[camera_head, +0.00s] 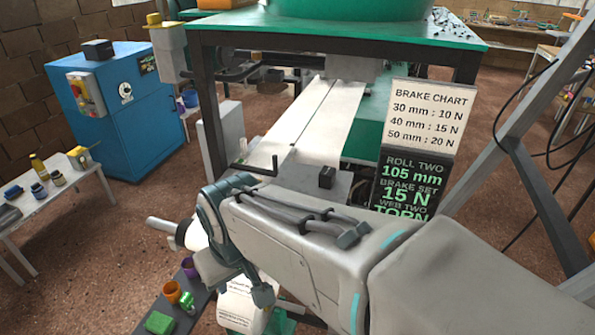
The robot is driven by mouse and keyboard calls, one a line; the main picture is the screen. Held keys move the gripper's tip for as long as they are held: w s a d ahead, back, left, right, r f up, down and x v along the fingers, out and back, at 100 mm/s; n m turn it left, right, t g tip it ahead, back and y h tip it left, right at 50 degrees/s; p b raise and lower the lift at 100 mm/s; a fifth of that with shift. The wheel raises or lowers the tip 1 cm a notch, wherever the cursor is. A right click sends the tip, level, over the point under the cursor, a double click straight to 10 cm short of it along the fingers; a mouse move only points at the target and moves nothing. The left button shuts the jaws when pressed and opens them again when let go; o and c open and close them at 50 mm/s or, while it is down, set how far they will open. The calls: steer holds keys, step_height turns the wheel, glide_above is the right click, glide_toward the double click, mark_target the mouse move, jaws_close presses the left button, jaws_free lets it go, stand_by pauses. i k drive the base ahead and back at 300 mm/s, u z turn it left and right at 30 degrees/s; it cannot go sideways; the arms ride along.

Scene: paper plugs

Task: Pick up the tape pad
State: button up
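I cannot single out the tape pad for certain. A green block (160,323) lies on a narrow dark shelf (197,322) at the bottom left, and it could be the pad. An orange cup (172,291) and a purple cup (189,267) stand behind it on the same shelf. My arm crosses the lower middle from the right and bends down near the shelf. My gripper's fingers do not show, so I cannot see whether they hold anything. My arm hides part of the area right of the shelf.
A machine with a pale web (315,120) stands ahead, with a small black box (327,177) near its front. A grey roll shaft (160,224) sticks out left of my arm. A brake chart (431,112) stands at right. A white table (50,205) with jars is at left.

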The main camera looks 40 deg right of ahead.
mark_target(326, 177)
steer(key=k, duration=1.15)
steer(key=z, duration=0.85)
steer(key=i, duration=1)
steer(key=z, duration=0.1)
steer(key=k, duration=1.05)
steer(key=u, duration=0.85)
steer(key=i, duration=1.05)
steer(key=z, duration=0.6)
